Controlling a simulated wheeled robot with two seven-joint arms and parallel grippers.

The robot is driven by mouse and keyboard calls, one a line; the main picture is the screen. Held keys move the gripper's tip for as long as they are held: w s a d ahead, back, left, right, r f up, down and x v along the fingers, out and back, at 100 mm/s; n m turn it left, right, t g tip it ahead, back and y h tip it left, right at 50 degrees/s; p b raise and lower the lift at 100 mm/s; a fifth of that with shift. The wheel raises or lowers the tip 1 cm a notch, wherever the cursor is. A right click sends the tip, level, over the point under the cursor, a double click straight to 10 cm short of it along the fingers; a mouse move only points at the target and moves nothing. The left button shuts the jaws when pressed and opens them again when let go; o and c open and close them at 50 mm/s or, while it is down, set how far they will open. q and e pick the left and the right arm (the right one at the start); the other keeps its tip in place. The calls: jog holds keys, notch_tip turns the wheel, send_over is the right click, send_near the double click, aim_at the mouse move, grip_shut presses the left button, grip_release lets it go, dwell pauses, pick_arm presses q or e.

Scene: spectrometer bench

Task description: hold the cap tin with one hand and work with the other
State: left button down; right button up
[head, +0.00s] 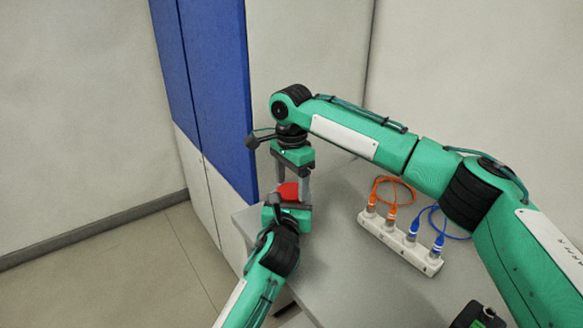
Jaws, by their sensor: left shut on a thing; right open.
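A red thing, which I take to be the cap tin (288,191), is at the left end of the grey table. Only a small part of it shows between my two grippers. My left gripper (289,203) comes from below and is shut on it; its fingertips are mostly hidden. My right gripper (291,184) points down from above, open, with its fingers spread at either side of the red tin. I cannot tell whether they touch it. The tin's opening and anything inside it are hidden.
A white socket strip (400,243) with orange (392,205) and blue (437,238) plugs and looped cables lies right of the grippers. A dark device (478,316) is at the bottom right. A blue and white cabinet (215,90) stands beyond the table's left edge. The table's middle front is clear.

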jog(key=shift+f, duration=0.55)
jog(key=c, duration=0.9)
